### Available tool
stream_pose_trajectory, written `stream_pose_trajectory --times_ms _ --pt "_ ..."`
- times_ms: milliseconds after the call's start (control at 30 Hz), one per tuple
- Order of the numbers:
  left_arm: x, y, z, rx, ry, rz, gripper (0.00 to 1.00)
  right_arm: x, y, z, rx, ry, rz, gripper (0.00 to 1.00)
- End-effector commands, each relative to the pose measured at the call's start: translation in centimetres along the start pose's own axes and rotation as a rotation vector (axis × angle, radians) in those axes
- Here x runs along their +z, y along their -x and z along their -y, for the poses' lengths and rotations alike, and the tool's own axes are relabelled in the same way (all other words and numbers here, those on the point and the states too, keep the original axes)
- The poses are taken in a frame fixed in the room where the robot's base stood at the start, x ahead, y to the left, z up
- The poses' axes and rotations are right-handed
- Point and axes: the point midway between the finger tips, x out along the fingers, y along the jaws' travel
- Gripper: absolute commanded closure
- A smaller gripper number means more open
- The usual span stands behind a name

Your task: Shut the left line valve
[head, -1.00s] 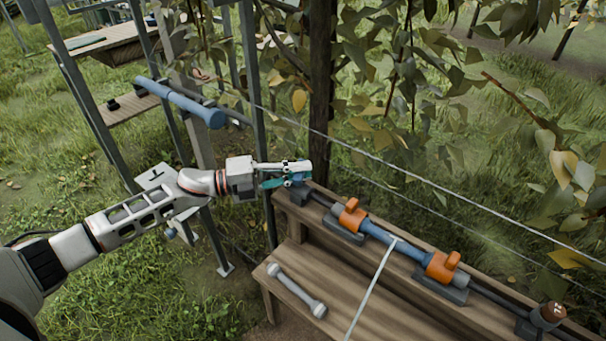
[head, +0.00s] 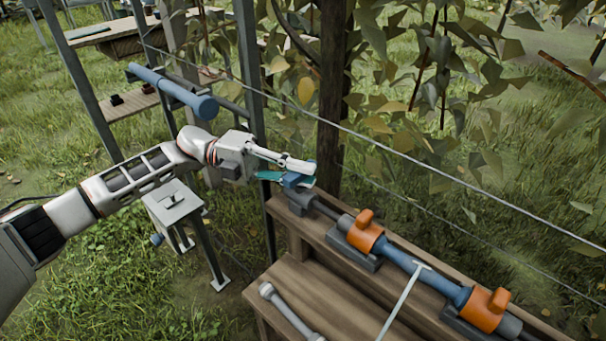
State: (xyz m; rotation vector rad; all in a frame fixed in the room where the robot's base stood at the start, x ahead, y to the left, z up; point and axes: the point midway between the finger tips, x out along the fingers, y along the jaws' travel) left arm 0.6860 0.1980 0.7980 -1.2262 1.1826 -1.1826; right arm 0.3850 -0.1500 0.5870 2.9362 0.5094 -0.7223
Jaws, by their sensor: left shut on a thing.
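The line pipe lies along the wooden bench. Its left orange valve (head: 365,235), with a raised orange tab, is left of a blue cylinder (head: 428,278); a similar right orange valve (head: 487,308) is on the other side. My left gripper (head: 290,176) is at the pipe's left end, above the grey end block (head: 302,202), left of and apart from the left orange valve. It is shut on a small blue piece (head: 298,181), mostly covered by the fingers. I cannot tell whether this piece is joined to the line. My right gripper is out of view.
The wooden bench (head: 330,300) has a grey bar (head: 290,312) on its lower board. A thin pale rod (head: 403,300) crosses in front of the line. A tree trunk (head: 332,90), wires and leaves stand behind. A grey post (head: 250,60) rises beside the gripper.

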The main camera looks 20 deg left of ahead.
Motion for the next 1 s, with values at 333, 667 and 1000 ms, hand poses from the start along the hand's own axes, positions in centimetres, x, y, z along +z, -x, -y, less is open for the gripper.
stream_pose_trajectory --times_ms 333,667,1000 --pt "-0.1 -0.1 -0.2 0.002 0.003 -0.010 1.00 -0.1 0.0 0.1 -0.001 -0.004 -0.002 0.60" --pt "-0.1 -0.1 -0.1 0.000 0.001 -0.008 0.79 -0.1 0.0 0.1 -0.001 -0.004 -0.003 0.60" --pt "0.0 2.2 -0.1 0.002 0.001 -0.005 0.79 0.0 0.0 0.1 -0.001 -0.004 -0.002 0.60"
